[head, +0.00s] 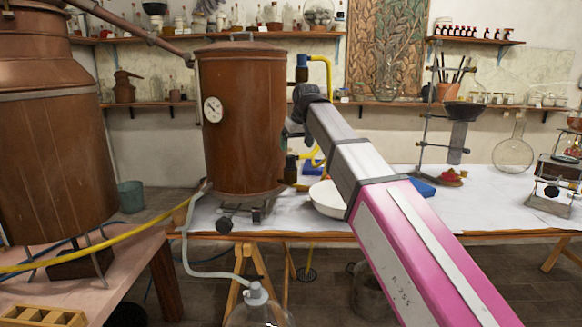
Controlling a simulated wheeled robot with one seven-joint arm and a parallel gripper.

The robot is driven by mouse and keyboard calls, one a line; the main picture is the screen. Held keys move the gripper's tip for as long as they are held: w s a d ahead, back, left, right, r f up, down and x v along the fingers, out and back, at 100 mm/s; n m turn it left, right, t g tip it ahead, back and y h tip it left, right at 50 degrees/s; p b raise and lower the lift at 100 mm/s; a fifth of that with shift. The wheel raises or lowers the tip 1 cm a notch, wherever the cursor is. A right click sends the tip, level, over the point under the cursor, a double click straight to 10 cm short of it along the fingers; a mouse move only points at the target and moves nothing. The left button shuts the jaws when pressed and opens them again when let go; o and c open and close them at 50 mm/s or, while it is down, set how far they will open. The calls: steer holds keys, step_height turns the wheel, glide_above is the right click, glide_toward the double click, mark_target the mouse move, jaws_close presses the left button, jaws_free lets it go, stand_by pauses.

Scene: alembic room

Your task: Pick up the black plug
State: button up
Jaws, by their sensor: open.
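My pink and silver arm reaches from the lower right towards the copper vessel (243,120) on the white-covered table (285,215). My gripper (291,133) is at the arm's far end, close to the vessel's right side. It is small, partly hidden by my wrist, and open; I see nothing held in it. I cannot make out the black plug for certain. A small black round thing (224,225) shows at the table's front edge below the vessel, but I cannot tell whether it is the plug. My arm hides part of the table.
A white bowl (327,200) stands beside my arm. A dark bottle (291,166) and yellow tubing (328,75) are near my gripper. A clamp stand (427,125) and a round flask (513,155) stand at right. A large copper still (50,140) fills the left.

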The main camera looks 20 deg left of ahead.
mark_target(293, 155)
steer(key=shift+a+x, duration=0.2)
steer(key=shift+x, duration=2.7)
steer(key=shift+s, duration=0.2)
steer(key=shift+c, duration=0.3)
steer(key=c, duration=1)
